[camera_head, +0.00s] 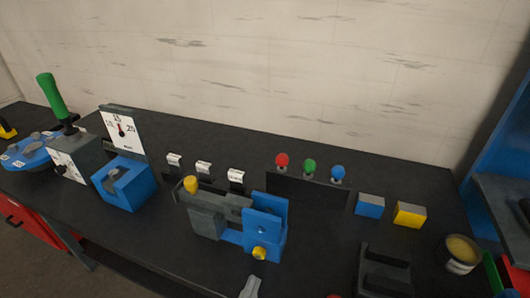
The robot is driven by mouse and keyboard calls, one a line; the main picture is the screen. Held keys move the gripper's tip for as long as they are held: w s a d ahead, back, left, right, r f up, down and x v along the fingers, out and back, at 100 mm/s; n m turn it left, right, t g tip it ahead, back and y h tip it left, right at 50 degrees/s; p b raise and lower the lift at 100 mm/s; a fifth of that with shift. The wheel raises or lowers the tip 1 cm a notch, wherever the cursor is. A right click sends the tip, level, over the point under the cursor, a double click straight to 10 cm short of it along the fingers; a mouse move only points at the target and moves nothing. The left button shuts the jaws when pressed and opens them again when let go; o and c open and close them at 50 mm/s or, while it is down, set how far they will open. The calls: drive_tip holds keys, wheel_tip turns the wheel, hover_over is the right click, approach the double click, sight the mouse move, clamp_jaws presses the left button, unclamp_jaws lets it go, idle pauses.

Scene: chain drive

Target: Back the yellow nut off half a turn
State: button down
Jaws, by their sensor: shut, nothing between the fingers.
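A grey and blue fixture (207,222) stands in the middle of the bench. A small yellow piece, which looks like the yellow nut (259,253), sits low on the front of its blue block (263,222). A second yellow piece, a rounded knob (191,184), is on top of the fixture's grey left end. The nut's turn angle and thread are too small to make out. My gripper is not clearly in view.
A blue block with a grey insert (122,187) and a dial plate (124,132) stand left of the fixture. Red, green and blue knobs (309,166) are behind it. Two small blocks (409,214), a dark holder (385,270) and a tin (461,254) are to the right.

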sight(271, 249)
drive_tip(key=shift+w+d+h, duration=0.1)
drive_tip(key=shift+d+h, duration=0.2)
drive_tip(key=shift+d, duration=0.15)
drive_tip(key=shift+b+x, duration=0.5)
drive_tip(key=shift+x, duration=2.8)
drive_tip(key=shift+a+f, duration=0.15)
drive_tip(key=shift+f, duration=0.05)
drive_tip(key=shift+w+a+r+p, duration=0.15)
drive_tip(key=shift+a+r+p, duration=0.35)
drive_tip(key=shift+p, duration=0.2)
drive_tip(key=shift+w+a+p, duration=0.2)
drive_tip(key=shift+a+p, duration=0.2)
drive_tip(key=shift+a, duration=0.15)
drive_tip(key=shift+r, duration=0.15)
drive_tip(key=shift+r+p, duration=0.3)
drive_tip(key=shift+p, duration=0.2)
drive_tip(key=shift+p+v, duration=0.7)
drive_tip(key=shift+v, duration=2.3)
drive_tip(key=shift+d+r, duration=0.1)
drive_tip(key=shift+r, duration=0.05)
